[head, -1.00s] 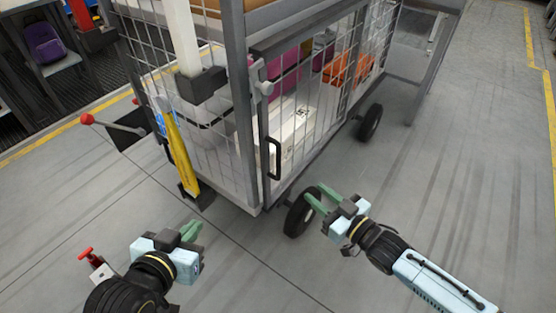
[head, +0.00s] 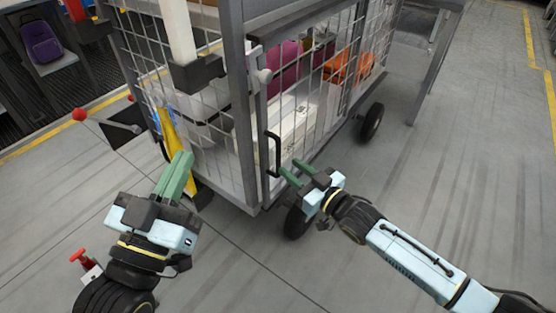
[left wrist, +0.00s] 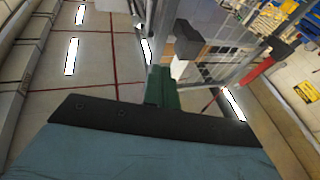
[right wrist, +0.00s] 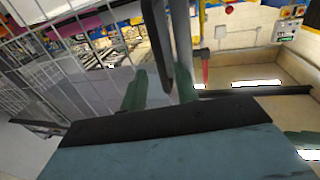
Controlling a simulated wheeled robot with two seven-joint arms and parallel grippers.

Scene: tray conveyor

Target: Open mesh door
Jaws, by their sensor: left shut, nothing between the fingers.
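The mesh door (head: 300,110) is the wire-grid panel on the long side of a grey cage trolley, and it stands closed in its frame. Its black upright handle (head: 274,155) is near the left edge of the door. My right gripper (head: 289,172) is open at the handle's lower end. In the right wrist view its green fingers (right wrist: 160,92) stand apart, with a dark bar (right wrist: 158,40), seemingly the handle, between them; I cannot tell if they touch it. My left gripper (head: 179,166) is shut and empty, in front of the trolley's left corner.
Inside the cage are a white box (head: 290,122), a magenta bag (head: 284,66) and an orange bag (head: 347,66). A black wheel (head: 297,222) is below my right gripper. A red-knobbed lever (head: 80,115) stands at left. The floor at right is clear.

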